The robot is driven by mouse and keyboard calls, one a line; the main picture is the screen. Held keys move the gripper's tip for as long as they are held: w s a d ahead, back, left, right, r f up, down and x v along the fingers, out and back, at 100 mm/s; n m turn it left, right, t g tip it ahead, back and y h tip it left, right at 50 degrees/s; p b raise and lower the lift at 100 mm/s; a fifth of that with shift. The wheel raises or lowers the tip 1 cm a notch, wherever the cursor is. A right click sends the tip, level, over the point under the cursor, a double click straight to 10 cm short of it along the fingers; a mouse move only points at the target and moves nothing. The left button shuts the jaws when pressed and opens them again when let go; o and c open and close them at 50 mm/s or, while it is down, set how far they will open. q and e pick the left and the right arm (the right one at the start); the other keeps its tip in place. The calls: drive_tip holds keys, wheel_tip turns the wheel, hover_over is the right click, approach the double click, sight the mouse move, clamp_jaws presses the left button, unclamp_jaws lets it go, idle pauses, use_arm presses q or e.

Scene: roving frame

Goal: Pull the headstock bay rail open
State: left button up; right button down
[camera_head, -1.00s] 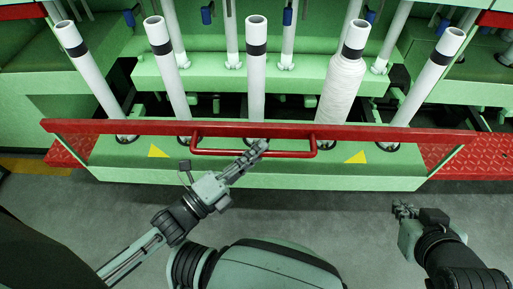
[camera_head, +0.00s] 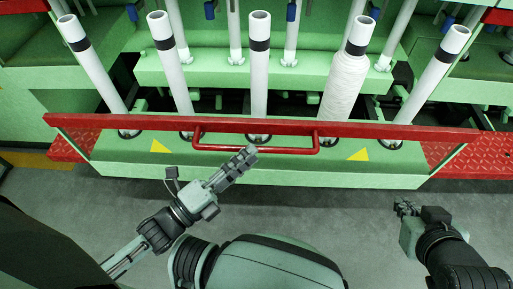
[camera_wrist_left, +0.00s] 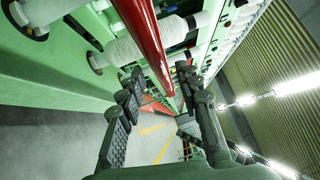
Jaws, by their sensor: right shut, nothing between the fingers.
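The headstock bay rail is a long red bar (camera_head: 400,131) across the front of a green bay (camera_head: 300,176), with a red U-shaped handle (camera_head: 290,151) at its middle. My left gripper (camera_head: 249,153) is at the handle's front bar, left of its right end. In the left wrist view its two fingers (camera_wrist_left: 158,78) stand apart, with a red bar (camera_wrist_left: 146,38) seen beyond and between them. I cannot tell whether they touch it. My right gripper (camera_head: 402,207) is shut and empty, low at the right, away from the rail.
Several white tubes with black bands (camera_head: 259,80) stand in a row behind the rail. Red tread plates (camera_head: 488,160) lie at both sides. Yellow triangles (camera_head: 358,155) mark the green front. The grey floor (camera_head: 340,215) before it is clear.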

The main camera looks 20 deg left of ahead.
use_arm(q)
drive_tip(key=v, duration=0.8)
drive_tip(key=shift+s, duration=0.15)
use_arm(e)
drive_tip(key=shift+s, duration=0.1)
